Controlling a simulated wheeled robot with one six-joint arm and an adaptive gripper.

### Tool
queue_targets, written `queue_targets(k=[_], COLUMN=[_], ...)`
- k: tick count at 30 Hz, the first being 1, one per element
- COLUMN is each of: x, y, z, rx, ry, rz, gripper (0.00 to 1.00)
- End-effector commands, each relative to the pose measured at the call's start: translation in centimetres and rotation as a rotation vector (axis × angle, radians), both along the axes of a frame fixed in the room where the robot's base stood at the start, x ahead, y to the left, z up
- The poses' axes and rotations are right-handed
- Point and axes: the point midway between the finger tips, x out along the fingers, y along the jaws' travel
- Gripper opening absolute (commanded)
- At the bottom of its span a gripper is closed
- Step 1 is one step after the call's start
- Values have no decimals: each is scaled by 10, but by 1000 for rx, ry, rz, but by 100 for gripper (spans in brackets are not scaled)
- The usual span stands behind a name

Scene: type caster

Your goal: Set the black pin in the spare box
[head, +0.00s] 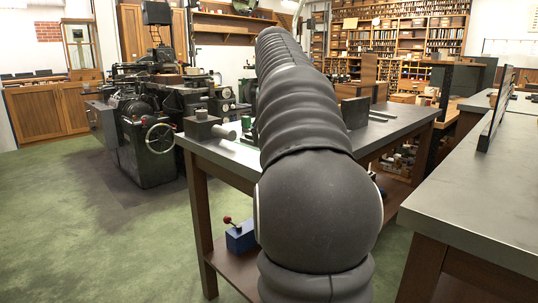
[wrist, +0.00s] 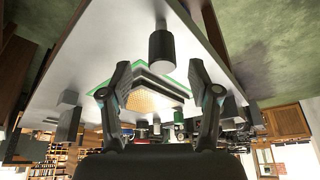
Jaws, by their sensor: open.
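My gripper (wrist: 160,68) is open in the wrist view, its two dark fingers spread, with nothing held between them. A dark cylinder (wrist: 161,47) with a paler narrow end shows just beyond the fingertips, apart from them; it may be the black pin, but I cannot be sure. Between the fingers, farther off, a dark-edged box-like thing with a yellowish grid face (wrist: 153,99) sits by a green border. I cannot tell whether it is the spare box. In the head view my arm hides the middle of the workbench, and my gripper does not show.
Another grey-topped bench (head: 480,205) stands at the right. A large machine (head: 150,130) stands at the left, with open green floor before it.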

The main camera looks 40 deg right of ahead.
Motion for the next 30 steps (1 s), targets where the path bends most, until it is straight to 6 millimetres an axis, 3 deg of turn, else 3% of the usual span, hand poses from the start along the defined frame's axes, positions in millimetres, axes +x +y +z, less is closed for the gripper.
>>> queue_targets(k=[9, 17, 20, 25, 30], x=[11, 12, 12, 12, 12], y=[-5, -5, -5, -5, -5], z=[-37, -40, -40, -40, -39], rx=[1, 0, 0, 0, 0], ry=[1, 0, 0, 0, 0], rz=[0, 0, 0, 0, 0], gripper=[62, 62, 42, 0, 0])
